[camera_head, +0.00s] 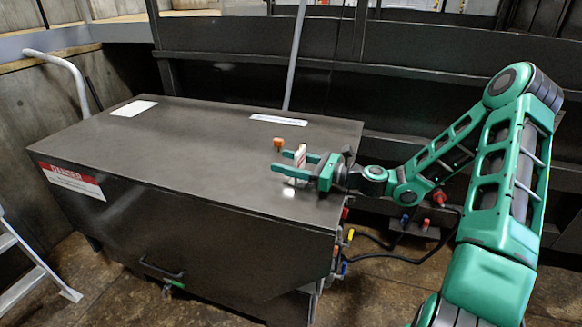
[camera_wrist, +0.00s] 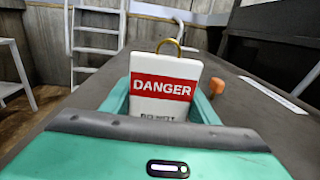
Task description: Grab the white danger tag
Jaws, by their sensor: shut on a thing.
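The white danger tag (camera_wrist: 165,84) stands upright between my fingers in the wrist view, with a red DANGER band and a brass-coloured loop on top. Its lower part is hidden by my gripper's body. In the head view the tag (camera_head: 299,161) is a small white and red piece between the fingers. My gripper (camera_head: 287,161) is green, shut on the tag, and sits over the right part of the dark compactor top. It also shows in the wrist view (camera_wrist: 163,88).
The dark compactor top (camera_head: 200,150) is broad and mostly clear. An orange knob (camera_head: 279,143) stands close beside the fingers. A white label (camera_head: 278,119) and a white sheet (camera_head: 134,108) lie on the top. A red and white sign (camera_head: 72,181) is on the front. A ladder (camera_head: 30,262) stands at left.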

